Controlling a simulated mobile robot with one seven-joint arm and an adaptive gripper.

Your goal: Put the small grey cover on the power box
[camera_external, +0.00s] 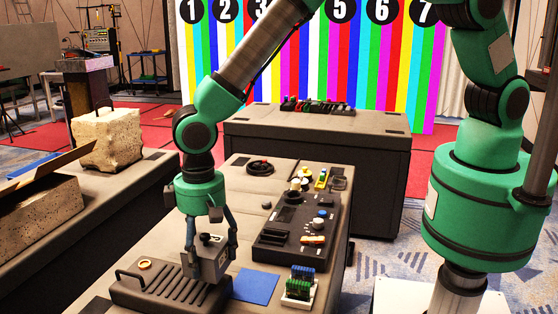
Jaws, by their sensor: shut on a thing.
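My gripper (211,258) points down and is shut on a small grey box-shaped piece with a dark knob on top, which looks like the small grey cover (212,265). One finger is on each side of it. The piece is at the back right edge of a dark ribbed box with a side handle (160,292); I cannot tell whether they touch. A black control box with knobs and buttons (272,240) lies to the right of my gripper on the grey table. I cannot tell for sure which of these is the power box.
A blue sheet (256,287) and a white holder with green and blue parts (299,286) lie at the table's front right. A cable coil (260,168) and small coloured parts (320,180) lie farther back. A side bench (120,205) with stone-like blocks stands to the left.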

